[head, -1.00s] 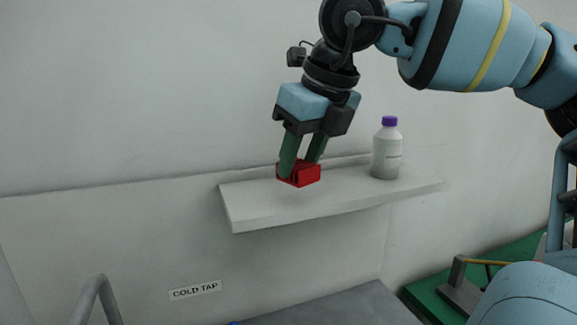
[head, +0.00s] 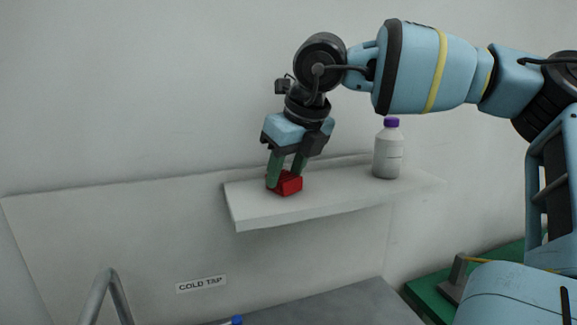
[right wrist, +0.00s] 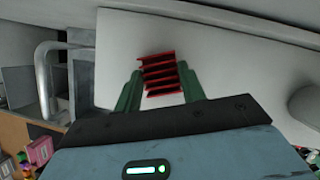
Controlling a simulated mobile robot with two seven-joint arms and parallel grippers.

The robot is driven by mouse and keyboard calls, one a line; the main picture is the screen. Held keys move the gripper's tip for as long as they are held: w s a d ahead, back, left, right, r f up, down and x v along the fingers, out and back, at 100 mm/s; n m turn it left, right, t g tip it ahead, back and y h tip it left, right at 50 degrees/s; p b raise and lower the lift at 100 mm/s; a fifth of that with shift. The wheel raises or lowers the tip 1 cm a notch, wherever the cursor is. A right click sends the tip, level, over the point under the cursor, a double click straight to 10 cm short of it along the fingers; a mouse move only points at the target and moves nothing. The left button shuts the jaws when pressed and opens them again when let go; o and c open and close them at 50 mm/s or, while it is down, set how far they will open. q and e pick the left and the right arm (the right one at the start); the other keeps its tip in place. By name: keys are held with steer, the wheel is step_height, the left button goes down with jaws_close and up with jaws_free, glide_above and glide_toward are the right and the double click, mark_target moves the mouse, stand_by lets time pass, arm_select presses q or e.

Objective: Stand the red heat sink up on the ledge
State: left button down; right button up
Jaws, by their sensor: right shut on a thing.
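The red heat sink (head: 290,184) is between the green fingers of my right gripper (head: 286,176), at the ledge (head: 330,199). In the right wrist view the finned heat sink (right wrist: 161,75) sits between the two fingertips (right wrist: 160,88), with the pale ledge (right wrist: 215,60) behind it. The right gripper is shut on it. The heat sink shows low at the ledge's left part; I cannot tell whether its underside touches the surface. Its lower side is partly hidden. My left gripper is not in view.
A white bottle with a purple cap (head: 387,150) stands on the ledge to the right. A COLD TAP label (head: 201,284) is on the wall below, near a grey curved pipe (head: 103,290). The ledge between heat sink and bottle is clear.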

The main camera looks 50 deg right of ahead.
steer(key=shift+f, duration=0.2)
steer(key=o, duration=1)
steer(key=shift+r, duration=0.15)
steer(key=v, duration=1.2)
steer(key=shift+a+r, duration=0.1)
